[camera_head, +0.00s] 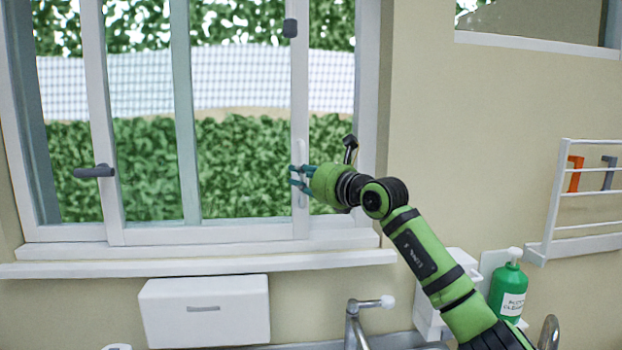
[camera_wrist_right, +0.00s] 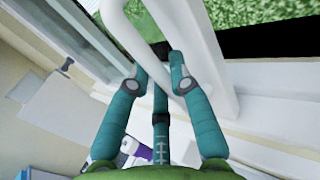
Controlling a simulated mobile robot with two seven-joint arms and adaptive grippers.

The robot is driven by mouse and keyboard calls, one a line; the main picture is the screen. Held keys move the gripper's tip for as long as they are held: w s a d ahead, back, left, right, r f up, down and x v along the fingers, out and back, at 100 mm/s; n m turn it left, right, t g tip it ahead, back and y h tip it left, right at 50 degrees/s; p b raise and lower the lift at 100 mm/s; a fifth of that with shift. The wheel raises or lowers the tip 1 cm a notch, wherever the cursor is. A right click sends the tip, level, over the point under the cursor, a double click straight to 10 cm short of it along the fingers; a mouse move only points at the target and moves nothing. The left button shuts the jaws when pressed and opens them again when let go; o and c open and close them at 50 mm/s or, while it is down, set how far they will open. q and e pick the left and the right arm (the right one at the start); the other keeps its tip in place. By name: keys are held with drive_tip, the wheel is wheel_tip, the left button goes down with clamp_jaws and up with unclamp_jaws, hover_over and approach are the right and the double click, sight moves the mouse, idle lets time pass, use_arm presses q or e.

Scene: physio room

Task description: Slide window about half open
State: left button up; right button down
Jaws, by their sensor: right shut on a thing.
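The window fills the upper left of the head view, with hedge and a white fence behind it. Its white upright sash bar (camera_head: 300,95) stands left of the right frame post (camera_head: 367,90), with a strip of outdoor view between them. A white pull handle (camera_head: 302,160) is on that bar. My right gripper (camera_head: 297,180) is at the handle's lower part. In the right wrist view its teal fingers (camera_wrist_right: 158,85) close around the white handle (camera_wrist_right: 180,62), which passes between them. My left gripper is not in view.
A grey latch handle (camera_head: 93,171) is on the left bar. The white sill (camera_head: 200,262) runs below the window. A white box (camera_head: 205,312), a tap (camera_head: 355,320) and a green bottle (camera_head: 508,288) are lower down. A white wall rack (camera_head: 585,205) is at right.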

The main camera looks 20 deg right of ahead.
drive_tip(key=shift+a, duration=0.15)
drive_tip(key=c, duration=1.4)
unclamp_jaws()
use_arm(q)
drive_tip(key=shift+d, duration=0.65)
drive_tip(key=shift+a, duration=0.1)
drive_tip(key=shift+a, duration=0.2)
use_arm(e)
drive_tip(key=v, duration=1.1)
drive_tip(key=shift+s, duration=0.4)
drive_tip(key=shift+f, duration=0.1)
